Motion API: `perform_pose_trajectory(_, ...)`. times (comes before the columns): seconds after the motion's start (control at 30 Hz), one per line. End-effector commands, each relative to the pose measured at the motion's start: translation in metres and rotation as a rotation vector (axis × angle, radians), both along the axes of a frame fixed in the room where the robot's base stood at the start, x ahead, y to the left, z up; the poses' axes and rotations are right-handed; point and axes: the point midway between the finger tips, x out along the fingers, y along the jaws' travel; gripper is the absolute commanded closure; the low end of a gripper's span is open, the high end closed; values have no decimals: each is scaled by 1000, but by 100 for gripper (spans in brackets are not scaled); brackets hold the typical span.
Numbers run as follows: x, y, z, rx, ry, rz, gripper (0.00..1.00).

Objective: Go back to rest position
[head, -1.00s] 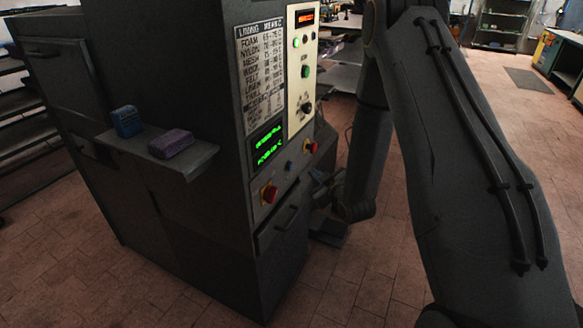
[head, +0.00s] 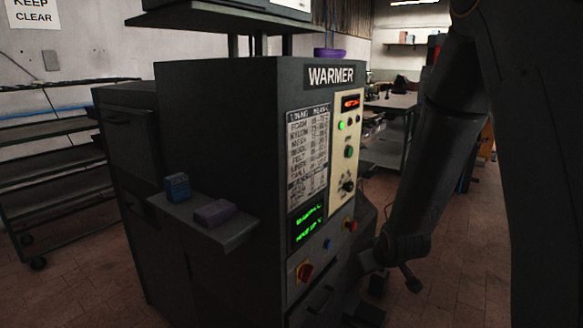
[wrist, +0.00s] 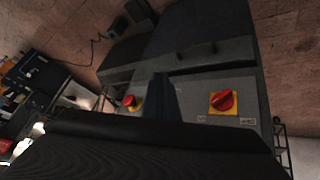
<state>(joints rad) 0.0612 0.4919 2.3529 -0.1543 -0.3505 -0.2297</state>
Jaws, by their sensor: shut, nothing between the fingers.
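My gripper shows in the wrist view as a dark upright finger shape (wrist: 165,92) in front of the machine's control panel. It is shut with nothing between the fingers. In the head view my arm comes down from the upper right, and its wrist end is beside the right side of the warmer (head: 225,110). The red rotary switch on a yellow plate (wrist: 222,101) and a red button (wrist: 130,101) lie on either side of the finger in the wrist view.
A side shelf (head: 232,232) on the warmer holds a blue block (head: 177,187) and a purple block (head: 213,212). A dark rack (head: 60,190) stands at the left. A workbench (head: 390,103) is behind my arm. Open tiled floor lies at the right.

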Motion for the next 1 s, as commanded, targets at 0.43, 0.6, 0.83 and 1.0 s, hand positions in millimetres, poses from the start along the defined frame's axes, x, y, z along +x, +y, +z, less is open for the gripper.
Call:
perform_pose_trajectory(0.43, -192, 17, 61, 86, 507, -272, 100)
perform_pose_trajectory(0.6, -222, 21, 69, 96, 581, -308, 100)
perform_pose_trajectory(0.83, -225, 21, 69, 97, 591, -312, 100)
perform_pose_trajectory(1.0, -225, 21, 69, 97, 590, -312, 100)
